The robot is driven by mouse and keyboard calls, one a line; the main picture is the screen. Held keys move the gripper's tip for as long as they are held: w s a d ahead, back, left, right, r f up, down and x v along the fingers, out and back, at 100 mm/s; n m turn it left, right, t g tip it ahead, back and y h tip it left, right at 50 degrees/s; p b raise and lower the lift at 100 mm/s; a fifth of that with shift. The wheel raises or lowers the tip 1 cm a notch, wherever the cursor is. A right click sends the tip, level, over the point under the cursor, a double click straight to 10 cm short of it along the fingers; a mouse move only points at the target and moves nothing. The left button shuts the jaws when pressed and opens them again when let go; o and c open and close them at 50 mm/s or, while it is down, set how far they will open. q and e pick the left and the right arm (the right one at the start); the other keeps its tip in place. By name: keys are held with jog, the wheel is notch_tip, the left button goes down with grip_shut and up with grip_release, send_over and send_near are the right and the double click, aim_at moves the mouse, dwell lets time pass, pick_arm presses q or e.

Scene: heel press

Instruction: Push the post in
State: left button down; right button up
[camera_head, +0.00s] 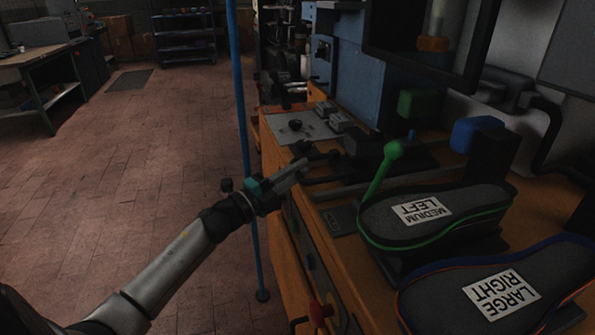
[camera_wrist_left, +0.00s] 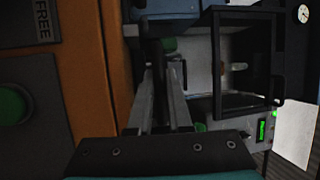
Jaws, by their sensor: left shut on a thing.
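My left gripper (camera_head: 304,163) reaches in over the front edge of the orange bench. Its fingers are shut on a small dark part (camera_head: 328,158) at the side of the press fixture, which I take to be the post. The fingers hide some of it. In the left wrist view the two long grey fingers (camera_wrist_left: 164,85) close in around a dark piece, too dim to make out well. My right gripper is not in view.
A last marked MEDIUM LEFT (camera_head: 440,228) and one marked LARGE RIGHT (camera_head: 535,290) lie on the bench at the right. A blue pole (camera_head: 240,90) stands just behind my left wrist. A blue block (camera_head: 478,133) sits further back.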

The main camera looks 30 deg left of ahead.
pick_arm(q)
jog(key=shift+d, duration=0.1)
dwell(0.7)
jog(key=shift+w+d, duration=0.2)
jog(key=shift+w, duration=0.15)
jog(key=shift+w+d, duration=1.1)
jog(key=shift+w, duration=0.1)
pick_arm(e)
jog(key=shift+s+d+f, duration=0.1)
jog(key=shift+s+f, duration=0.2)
pick_arm(q)
jog(key=c, duration=1.1)
grip_release()
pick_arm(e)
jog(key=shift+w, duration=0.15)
pick_arm(q)
jog(key=shift+s, duration=0.1)
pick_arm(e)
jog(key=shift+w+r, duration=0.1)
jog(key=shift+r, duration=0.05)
